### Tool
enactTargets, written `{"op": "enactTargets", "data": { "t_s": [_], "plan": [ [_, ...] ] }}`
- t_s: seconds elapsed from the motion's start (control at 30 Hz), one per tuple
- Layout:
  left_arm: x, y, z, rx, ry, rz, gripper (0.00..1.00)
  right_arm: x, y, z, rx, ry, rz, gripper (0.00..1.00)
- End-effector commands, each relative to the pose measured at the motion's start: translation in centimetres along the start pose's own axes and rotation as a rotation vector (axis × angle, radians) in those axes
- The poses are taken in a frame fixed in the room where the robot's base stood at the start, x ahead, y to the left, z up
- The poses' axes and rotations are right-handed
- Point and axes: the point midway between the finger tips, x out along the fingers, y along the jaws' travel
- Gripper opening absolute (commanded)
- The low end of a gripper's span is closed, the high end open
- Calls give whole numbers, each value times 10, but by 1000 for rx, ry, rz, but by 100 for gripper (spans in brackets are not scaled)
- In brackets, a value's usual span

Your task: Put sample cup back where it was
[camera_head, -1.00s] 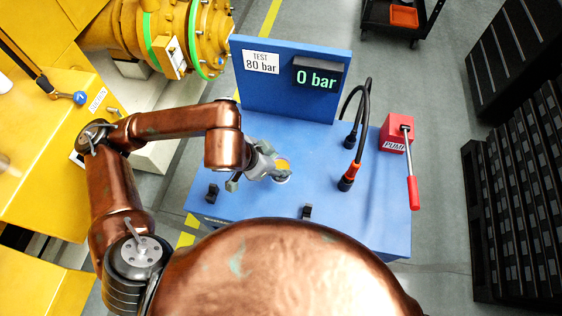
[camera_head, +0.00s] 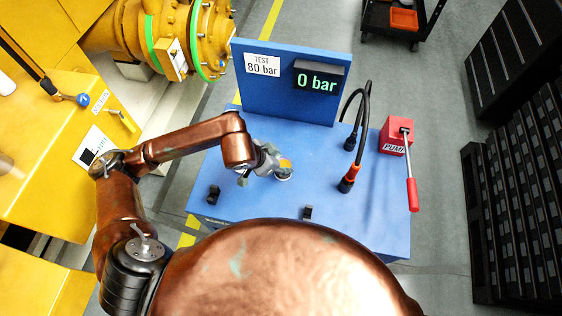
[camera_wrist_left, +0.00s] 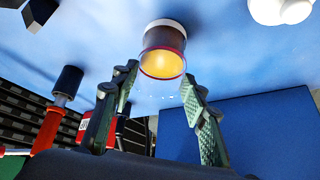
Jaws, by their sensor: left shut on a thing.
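The sample cup (camera_head: 285,171) is a small cup with amber contents, low over the blue bench (camera_head: 240,205). In the left wrist view the cup (camera_wrist_left: 165,55) shows a pale rim and a dark reddish band, between and just beyond the fingertips. My left gripper (camera_head: 275,166) comes from the left and is shut on the cup; it also shows in the left wrist view (camera_wrist_left: 158,85). I cannot tell whether the cup's base touches the bench. My right gripper is not in view.
A red pump (camera_head: 396,136) with a lever stands at the bench's right. Black hoses (camera_head: 362,125) rise near the middle, one with an orange collar. A panel (camera_head: 285,95) reading 0 bar stands at the back. Small black clips (camera_head: 307,212) sit at the front. Yellow machinery (camera_head: 40,165) is left.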

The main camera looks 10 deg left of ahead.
Motion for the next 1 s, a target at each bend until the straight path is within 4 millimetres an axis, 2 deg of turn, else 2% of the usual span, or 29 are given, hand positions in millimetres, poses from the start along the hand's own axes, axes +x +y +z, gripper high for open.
{"op": "enactTargets", "data": {
  "t_s": [0.27,0.3,0.5,0.87,1.0],
  "plan": [
    [3,0,1,0,1,0,0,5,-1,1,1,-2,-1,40],
    [2,0,1,0,0,0,44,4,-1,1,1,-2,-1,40],
    [2,0,1,0,0,0,57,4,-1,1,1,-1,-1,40],
    [-1,0,0,-1,0,0,59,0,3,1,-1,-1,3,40],
    [-16,-2,-1,2,2,-5,59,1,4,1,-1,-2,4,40]
  ]
}}
